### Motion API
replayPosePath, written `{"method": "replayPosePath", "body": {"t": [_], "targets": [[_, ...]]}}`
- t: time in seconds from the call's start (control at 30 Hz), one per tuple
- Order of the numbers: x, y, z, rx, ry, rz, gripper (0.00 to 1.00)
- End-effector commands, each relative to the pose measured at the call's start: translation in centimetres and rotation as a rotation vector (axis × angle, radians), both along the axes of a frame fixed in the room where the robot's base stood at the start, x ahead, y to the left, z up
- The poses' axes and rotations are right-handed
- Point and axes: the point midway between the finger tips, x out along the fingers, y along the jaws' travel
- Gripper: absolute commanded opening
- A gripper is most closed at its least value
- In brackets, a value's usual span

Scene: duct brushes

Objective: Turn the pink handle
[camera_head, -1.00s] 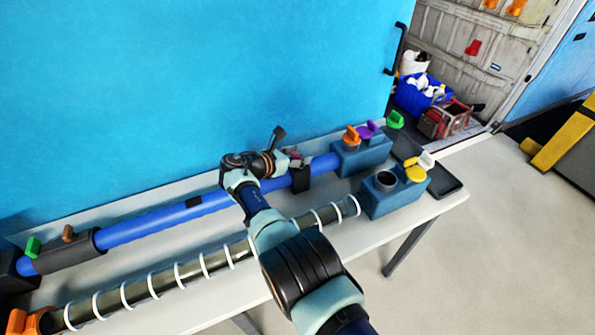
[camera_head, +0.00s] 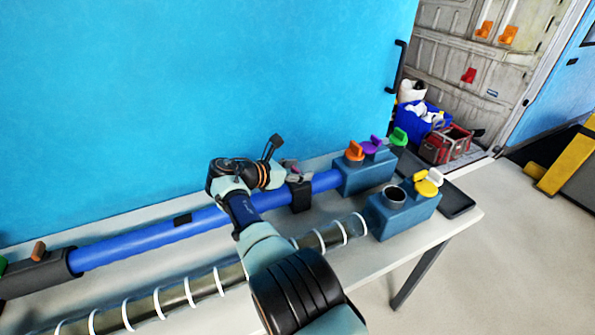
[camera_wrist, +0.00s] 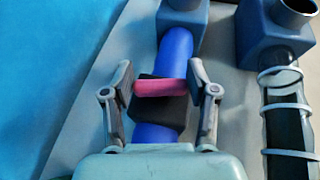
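The pink handle (camera_wrist: 160,88) lies crosswise on a black collar (camera_wrist: 158,120) around the blue pipe (camera_wrist: 174,55). In the wrist view my gripper (camera_wrist: 160,75) is open, with one finger near each end of the handle. A narrow gap shows at the left end; at the right end I cannot tell whether the finger touches. In the head view the gripper (camera_head: 291,172) is small above the collar (camera_head: 300,196), and the handle is mostly hidden there.
A blue-grey block with orange (camera_head: 354,151), purple (camera_head: 373,145) and green (camera_head: 398,137) knobs stands at the pipe's right end. A ringed clear tube (camera_head: 210,285) lies in front, leading to a block with a yellow knob (camera_head: 426,188). A blue wall (camera_head: 200,90) rises behind the table.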

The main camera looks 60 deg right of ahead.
Motion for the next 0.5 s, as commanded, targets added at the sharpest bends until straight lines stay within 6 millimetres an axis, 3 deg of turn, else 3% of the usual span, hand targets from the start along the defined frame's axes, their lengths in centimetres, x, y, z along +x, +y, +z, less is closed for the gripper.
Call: {"method": "replayPosePath", "body": {"t": [0.03, 0.1, 0.5], "targets": [[-0.01, -0.01, 0.04, 0.000, 0.000, 0.000, 0.70], [-0.01, -0.01, 0.01, 0.000, 0.000, 0.000, 0.81], [0.26, 0.44, 0.06, 0.000, 0.000, 0.001, 0.81]]}}
